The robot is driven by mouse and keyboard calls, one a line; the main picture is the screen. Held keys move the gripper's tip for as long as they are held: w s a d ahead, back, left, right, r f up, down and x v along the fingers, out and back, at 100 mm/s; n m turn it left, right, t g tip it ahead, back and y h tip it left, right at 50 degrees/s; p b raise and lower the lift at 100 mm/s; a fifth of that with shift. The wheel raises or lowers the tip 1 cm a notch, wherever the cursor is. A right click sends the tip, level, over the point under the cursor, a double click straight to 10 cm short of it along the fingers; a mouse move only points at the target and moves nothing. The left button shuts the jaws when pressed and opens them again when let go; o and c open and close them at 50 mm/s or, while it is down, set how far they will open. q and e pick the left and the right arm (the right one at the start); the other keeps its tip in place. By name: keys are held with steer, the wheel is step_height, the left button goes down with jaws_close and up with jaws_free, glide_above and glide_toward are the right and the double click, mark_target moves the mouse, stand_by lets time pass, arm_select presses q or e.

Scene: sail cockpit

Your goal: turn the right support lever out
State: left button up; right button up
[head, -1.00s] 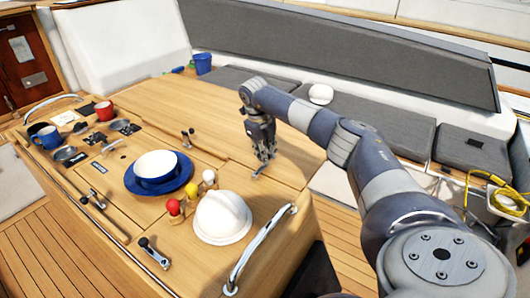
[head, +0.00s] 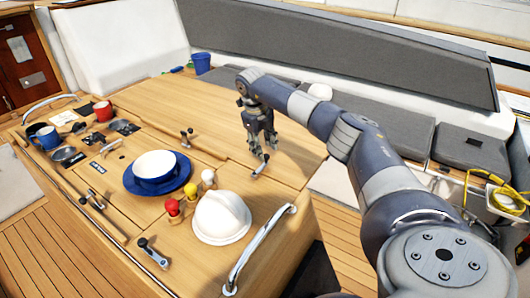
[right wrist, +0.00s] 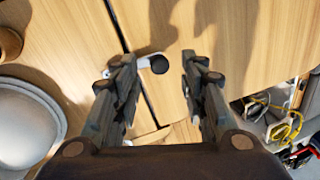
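The support lever beneath my right gripper (head: 263,147) is a small metal arm with a black knob, on the wooden table top (head: 210,110). In the head view this lever (head: 259,171) lies just below the fingertips. The right gripper is open and holds nothing. Another similar lever (head: 187,137) stands farther left on the table. My left gripper is not in view.
A white dome (head: 222,217), red, yellow and white knobs, and a blue plate (head: 158,180) with a bowl are left of the gripper. A steel handrail (head: 262,248) runs along the near edge. Bare wood lies behind the gripper.

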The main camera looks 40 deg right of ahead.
step_height(320, 180, up, 9)
steer(key=a, duration=0.1)
steer(key=shift+a+f, duration=0.15)
steer(key=shift+a, duration=0.2)
